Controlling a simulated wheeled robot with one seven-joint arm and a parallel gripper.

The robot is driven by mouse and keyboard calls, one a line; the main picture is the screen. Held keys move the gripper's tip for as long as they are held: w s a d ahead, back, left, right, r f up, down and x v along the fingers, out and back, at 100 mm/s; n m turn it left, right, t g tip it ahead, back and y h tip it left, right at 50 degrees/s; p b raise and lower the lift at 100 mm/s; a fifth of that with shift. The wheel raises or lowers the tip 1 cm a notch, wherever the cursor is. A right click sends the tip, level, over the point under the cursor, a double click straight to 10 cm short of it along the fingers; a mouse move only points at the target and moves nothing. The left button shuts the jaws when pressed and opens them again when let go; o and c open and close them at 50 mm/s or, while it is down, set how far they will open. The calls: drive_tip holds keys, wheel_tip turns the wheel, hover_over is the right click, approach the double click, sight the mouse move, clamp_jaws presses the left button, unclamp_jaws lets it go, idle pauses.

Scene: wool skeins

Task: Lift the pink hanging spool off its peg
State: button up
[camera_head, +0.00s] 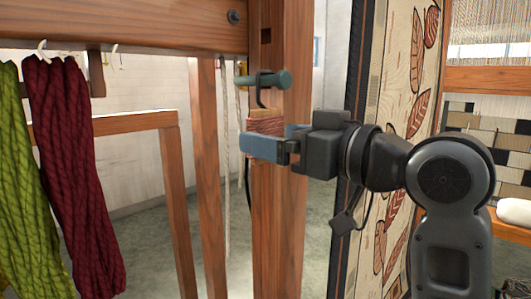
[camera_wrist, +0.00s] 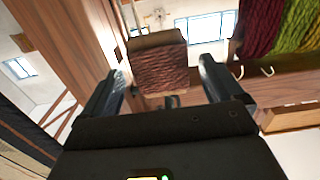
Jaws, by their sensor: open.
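The pink spool (camera_head: 265,124), wound with reddish-pink thread, hangs by a dark hook (camera_head: 262,90) from a green peg (camera_head: 264,79) on the wooden post. My gripper (camera_head: 276,139) is at the spool's height, with its near blue finger in front of the spool's lower part. In the wrist view the spool (camera_wrist: 160,70) shows between the two spread fingers of my gripper (camera_wrist: 160,82), with a gap on each side. I cannot tell whether either finger touches it. The spool's lower part is partly hidden in the head view.
The wooden post (camera_head: 278,220) stands right behind the spool. A dark red skein (camera_head: 75,180) and a green skein (camera_head: 28,190) hang at the left. A leaf-patterned panel (camera_head: 400,90) stands behind my arm. A loom with hanging threads is at the far right.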

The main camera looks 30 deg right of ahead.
drive_tip(key=p+x, duration=0.1)
drive_tip(key=x, duration=0.4)
drive_tip(key=shift+w+a, duration=0.1)
drive_tip(key=shift+w, duration=0.05)
drive_tip(key=c, duration=1.1)
